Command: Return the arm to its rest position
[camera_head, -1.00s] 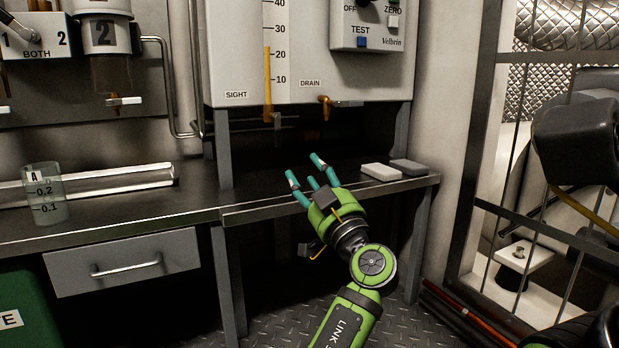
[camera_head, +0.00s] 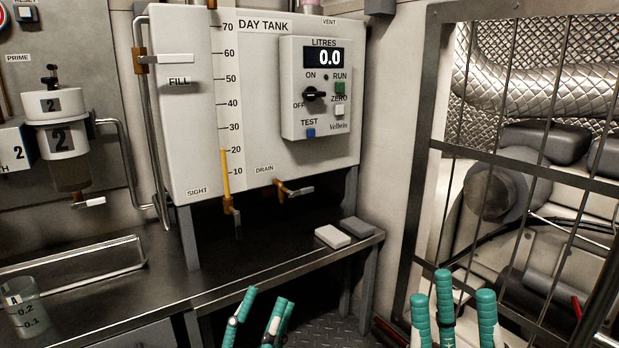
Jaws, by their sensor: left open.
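My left gripper (camera_head: 264,308) shows at the bottom edge, left of centre. Its teal fingers point up and stand apart, with nothing between them. It is in front of the metal bench (camera_head: 160,292), low in the picture. My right gripper (camera_head: 453,305) shows at the bottom edge, right of centre, in front of the barred frame. Its teal fingers are upright and spread, with nothing seen between them. Both palms and arms are mostly cut off by the lower picture edge.
The white day tank (camera_head: 200,120) stands above the bench, with a drain tap (camera_head: 292,190) and a control box (camera_head: 317,110) reading 0.0. A white block (camera_head: 332,237) and a grey block (camera_head: 358,228) lie on the bench. A measuring beaker (camera_head: 28,310) stands at lower left. A barred frame (camera_head: 408,200) is at right.

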